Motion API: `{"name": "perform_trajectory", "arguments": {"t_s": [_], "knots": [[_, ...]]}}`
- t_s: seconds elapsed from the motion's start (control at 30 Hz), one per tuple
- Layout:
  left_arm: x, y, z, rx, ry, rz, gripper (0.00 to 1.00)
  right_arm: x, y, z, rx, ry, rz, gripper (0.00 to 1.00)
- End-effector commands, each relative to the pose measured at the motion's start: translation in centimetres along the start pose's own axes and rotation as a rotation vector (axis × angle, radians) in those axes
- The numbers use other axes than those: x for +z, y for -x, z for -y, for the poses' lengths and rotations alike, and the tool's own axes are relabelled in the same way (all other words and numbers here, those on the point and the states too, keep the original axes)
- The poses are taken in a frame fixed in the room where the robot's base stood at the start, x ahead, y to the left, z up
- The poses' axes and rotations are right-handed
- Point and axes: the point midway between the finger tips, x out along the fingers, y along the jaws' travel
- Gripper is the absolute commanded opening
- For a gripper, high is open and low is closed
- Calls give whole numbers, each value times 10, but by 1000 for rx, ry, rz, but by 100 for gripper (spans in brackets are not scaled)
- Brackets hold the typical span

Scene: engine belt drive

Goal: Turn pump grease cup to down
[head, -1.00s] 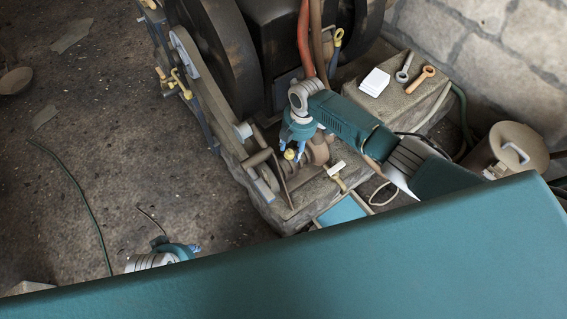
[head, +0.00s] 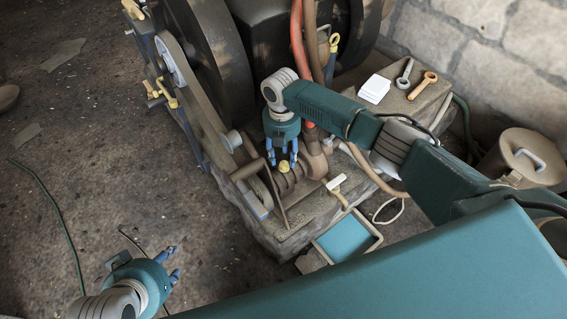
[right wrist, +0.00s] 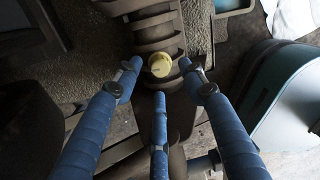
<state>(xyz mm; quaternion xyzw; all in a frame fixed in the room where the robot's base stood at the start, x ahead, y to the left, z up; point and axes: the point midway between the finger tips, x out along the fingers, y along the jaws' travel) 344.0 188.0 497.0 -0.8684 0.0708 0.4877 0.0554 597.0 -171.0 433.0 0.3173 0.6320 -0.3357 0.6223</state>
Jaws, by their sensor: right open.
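The pump grease cup is a small yellow cap (head: 285,167) on the brown pump body beside the belt drive. It also shows in the right wrist view (right wrist: 160,65), upper middle, between the blue fingertips. My right gripper (head: 282,158) points down just above the cup in the head view. Its fingers are spread and hold nothing; the cup appears beyond the tips, and I cannot tell if any finger touches it. My left gripper (head: 175,262) is at the lower left, over the floor, with its blue fingers apart and empty.
A big flywheel and belt (head: 195,85) stand left of the pump. Red and brown hoses (head: 297,45) run down behind. The left floor is mostly clear.

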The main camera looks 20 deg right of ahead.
Motion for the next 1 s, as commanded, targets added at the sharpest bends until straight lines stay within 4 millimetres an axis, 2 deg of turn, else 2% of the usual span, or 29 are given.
{"name": "perform_trajectory", "arguments": {"t_s": [0.03,0.2,0.33,0.5,0.77,1.0], "knots": [[-10,-3,-2,3,-1,-41,37,-1,-8,0,-2,0,-1,41],[-42,-5,-5,9,-4,-165,37,-1,-22,0,-1,-1,-1,41],[-60,-4,-7,13,-5,-231,37,0,-29,0,0,-1,-1,41],[-71,-3,-8,15,-6,-273,37,0,-33,0,0,0,0,41],[-73,-2,-8,15,-6,-281,37,0,-33,0,0,0,0,41],[-72,-2,-8,15,-6,-279,37,0,-33,0,0,0,0,0]]}}
